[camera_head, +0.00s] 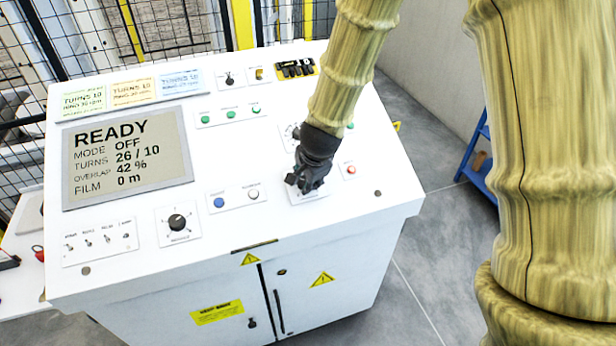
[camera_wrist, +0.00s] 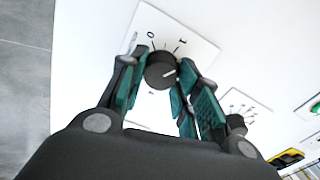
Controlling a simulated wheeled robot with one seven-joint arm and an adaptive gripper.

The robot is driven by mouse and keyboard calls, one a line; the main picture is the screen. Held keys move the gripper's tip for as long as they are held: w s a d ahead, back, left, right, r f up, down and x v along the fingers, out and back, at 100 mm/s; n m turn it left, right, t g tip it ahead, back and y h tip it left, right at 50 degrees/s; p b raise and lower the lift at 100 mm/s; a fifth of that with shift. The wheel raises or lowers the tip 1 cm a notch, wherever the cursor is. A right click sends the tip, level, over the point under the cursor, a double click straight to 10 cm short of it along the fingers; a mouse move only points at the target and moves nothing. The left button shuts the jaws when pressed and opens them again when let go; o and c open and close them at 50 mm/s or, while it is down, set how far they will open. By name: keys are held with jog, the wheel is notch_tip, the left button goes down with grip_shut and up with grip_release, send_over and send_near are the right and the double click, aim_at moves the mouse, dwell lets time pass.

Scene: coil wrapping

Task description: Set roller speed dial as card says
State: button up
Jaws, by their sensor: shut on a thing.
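My gripper (camera_head: 304,185) reaches down to the right front of the white control panel (camera_head: 215,160). In the wrist view my gripper (camera_wrist: 160,85) is shut on a round black dial knob (camera_wrist: 160,70), one finger on each side. The knob's white pointer line aims right, slightly up. Its white plate (camera_wrist: 185,35) carries marks like O and I; its name cannot be read. In the head view my gripper hides this knob. Three cards, green (camera_head: 84,101), cream (camera_head: 132,92) and blue (camera_head: 180,83), stand at the panel's back left; their small text is hardly legible.
The screen (camera_head: 128,155) reads READY, MODE OFF, TURNS 26 / 10, OVERLAP 42 %, FILM 0 m. Another dial (camera_wrist: 236,124) is close to my gripper. A front-left dial (camera_head: 177,222), blue button (camera_head: 219,203), white button (camera_head: 253,194) and red button (camera_head: 351,170) are nearby.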

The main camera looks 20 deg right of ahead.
jog(key=shift+m, duration=0.3)
jog(key=o, duration=1)
jog(key=shift+r, duration=0.1)
jog(key=shift+v, duration=5.9)
jog(key=shift+s+d, duration=0.1)
